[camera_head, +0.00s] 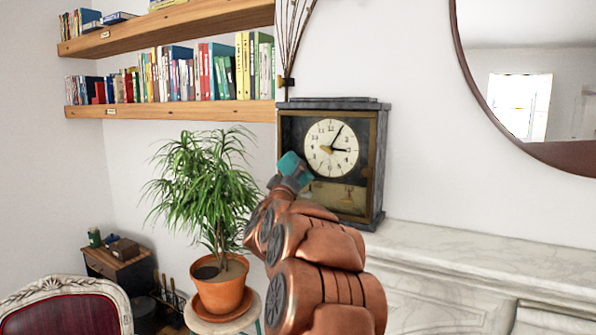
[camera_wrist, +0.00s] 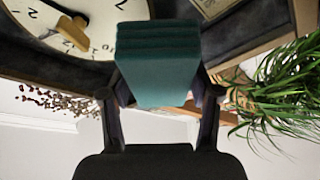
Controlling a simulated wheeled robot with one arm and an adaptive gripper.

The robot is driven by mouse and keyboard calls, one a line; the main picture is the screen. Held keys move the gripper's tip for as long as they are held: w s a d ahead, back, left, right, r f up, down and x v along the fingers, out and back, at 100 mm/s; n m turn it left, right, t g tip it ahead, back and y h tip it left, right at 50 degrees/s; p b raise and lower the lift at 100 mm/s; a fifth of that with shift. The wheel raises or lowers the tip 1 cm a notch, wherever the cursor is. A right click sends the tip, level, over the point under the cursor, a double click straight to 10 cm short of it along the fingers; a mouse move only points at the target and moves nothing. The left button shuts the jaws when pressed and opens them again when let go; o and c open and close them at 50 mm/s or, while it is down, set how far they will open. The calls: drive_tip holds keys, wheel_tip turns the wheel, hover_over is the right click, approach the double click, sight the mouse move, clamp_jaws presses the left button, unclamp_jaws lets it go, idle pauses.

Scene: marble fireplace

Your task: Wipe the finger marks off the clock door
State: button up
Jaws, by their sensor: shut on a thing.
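The clock (camera_head: 357,196) is a dark grey case with a glazed front door and a round cream dial (camera_head: 331,148), standing upright on the marble mantel. My gripper (camera_head: 291,176) is at the left part of the clock door and is shut on a teal folded cloth (camera_head: 290,164). In the wrist view the cloth (camera_wrist: 157,62) sits between both fingers, with the dial (camera_wrist: 95,28) close beside it at the upper left. I cannot tell whether the cloth touches the glass. Finger marks cannot be made out at this size.
The mantel (camera_head: 470,255) is clear to the right of the clock. A potted plant (camera_head: 222,292) stands on a small stool left of my arm. Bookshelves (camera_head: 172,112) hang at the upper left, and a round mirror (camera_head: 500,130) hangs at the right.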

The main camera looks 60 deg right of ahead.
sight(287, 165)
drive_tip(key=shift+w+r+p, duration=0.1)
drive_tip(key=shift+w+p, duration=0.5)
drive_tip(key=shift+w, duration=0.35)
drive_tip(key=shift+r+p, duration=0.95)
drive_tip(key=shift+r, duration=0.2)
drive_tip(key=shift+s+f+b, duration=0.15)
drive_tip(key=shift+s+b, duration=0.25)
drive_tip(key=shift+s, duration=0.45)
drive_tip(key=shift+s+d+b, duration=0.1)
drive_tip(key=shift+s+b, duration=0.25)
drive_tip(key=shift+s, duration=0.6)
drive_tip(key=shift+s+b, duration=1.8)
drive_tip(key=shift+s, duration=1.65)
drive_tip(key=shift+s+d+b, duration=0.1)
drive_tip(key=shift+s+b, duration=0.4)
drive_tip(key=shift+s, duration=0.05)
drive_tip(key=shift+s+b, duration=0.85)
drive_tip(key=shift+s, duration=0.3)
